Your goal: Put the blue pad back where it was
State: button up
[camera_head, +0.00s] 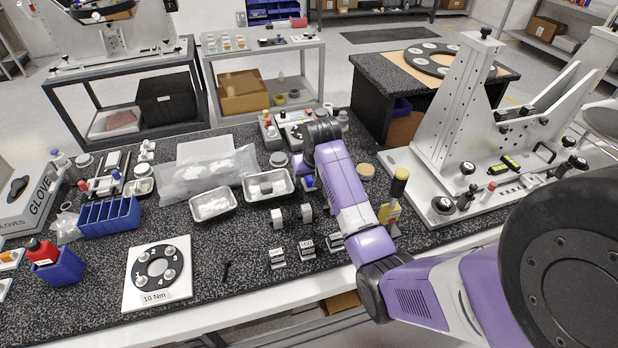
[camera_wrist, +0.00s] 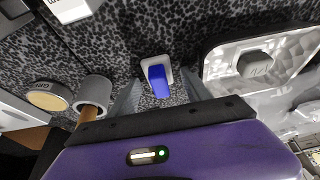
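The blue pad (camera_wrist: 158,84) shows in the wrist view as a small blue block on a white and grey base, on the speckled black worktop. A small blue patch beside my arm in the head view (camera_head: 309,182) appears to be the same pad, mostly hidden. My gripper (camera_wrist: 160,88) has its two grey fingers apart, one on each side of the pad. I see gaps between the fingers and the pad, but cannot tell how far the fingertips are above the worktop. In the head view my arm hides the gripper.
A metal tray with a grey block (camera_head: 267,187) lies beside the pad, with another tray (camera_head: 213,204) further left. A round tan-topped tin (camera_wrist: 47,97) and a grey cup with a wooden handle (camera_wrist: 92,90) stand opposite.

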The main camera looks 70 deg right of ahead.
jog(key=b+v, duration=0.2)
jog(key=v, duration=1)
jog(key=shift+r, duration=0.15)
dwell(0.3)
